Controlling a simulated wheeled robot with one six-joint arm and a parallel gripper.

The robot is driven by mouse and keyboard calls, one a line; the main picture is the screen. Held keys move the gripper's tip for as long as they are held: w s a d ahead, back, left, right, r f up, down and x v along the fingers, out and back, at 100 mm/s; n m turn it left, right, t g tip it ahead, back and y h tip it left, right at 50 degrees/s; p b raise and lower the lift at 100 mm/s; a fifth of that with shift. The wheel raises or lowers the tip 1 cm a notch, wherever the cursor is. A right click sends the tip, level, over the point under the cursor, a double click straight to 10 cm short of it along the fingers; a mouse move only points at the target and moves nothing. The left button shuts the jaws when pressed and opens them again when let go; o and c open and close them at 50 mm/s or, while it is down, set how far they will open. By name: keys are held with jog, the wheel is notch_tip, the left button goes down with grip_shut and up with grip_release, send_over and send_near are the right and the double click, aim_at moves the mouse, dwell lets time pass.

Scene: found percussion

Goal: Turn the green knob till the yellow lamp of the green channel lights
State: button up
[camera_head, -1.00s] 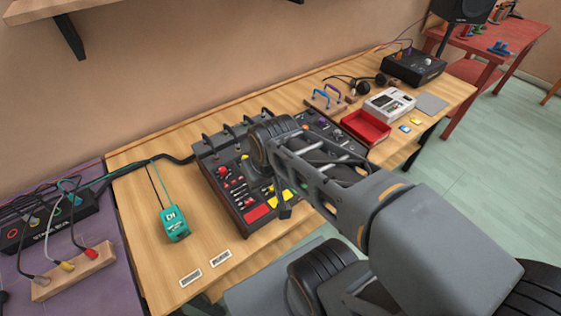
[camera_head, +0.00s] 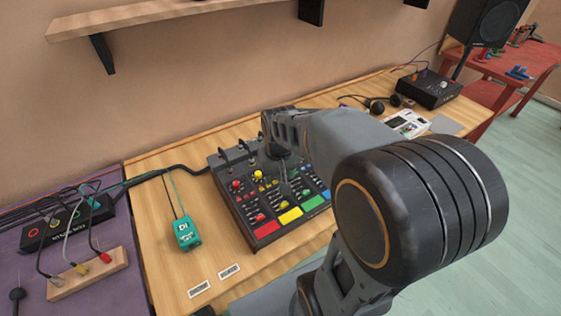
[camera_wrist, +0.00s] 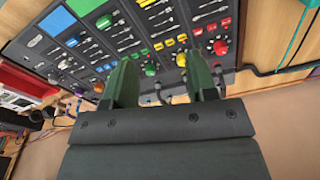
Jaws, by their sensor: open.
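The mixer (camera_head: 228,172) stands on the wooden bench with coloured channel strips along its front edge. In the wrist view, the green knob (camera_wrist: 150,69) shows between the two dark green fingers of my gripper (camera_wrist: 161,62), nearer the left finger. The fingers are apart, and no knob is seen gripped. The yellow knob (camera_wrist: 181,60) is close beside the right finger. Small coloured dots lie beside the faders; I cannot tell which is the green channel's lamp or whether it is lit. In the head view my arm reaches over the mixer and hides part of it.
The red knob (camera_wrist: 220,47) is right of the yellow one. Cables rise at the mixer's back. A teal DI box (camera_head: 187,234) stands left of it on clear bench. Headphones (camera_head: 377,106) and a black box (camera_head: 430,89) are at the far right. A shelf (camera_head: 160,17) hangs above.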

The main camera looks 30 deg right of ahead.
jog(key=w+d+m+g+p, duration=0.1)
jog(key=w+d, duration=0.3)
jog(key=w, duration=0.3)
jog(key=w+d+m, duration=0.2)
jog(key=w+d, duration=0.1)
jog(key=w, duration=0.5)
jog(key=f+p, duration=0.1)
jog(key=f, duration=1.2)
jog(key=shift+s, duration=0.2)
jog(key=c, duration=0.9)
jog(key=shift+m, duration=0.3)
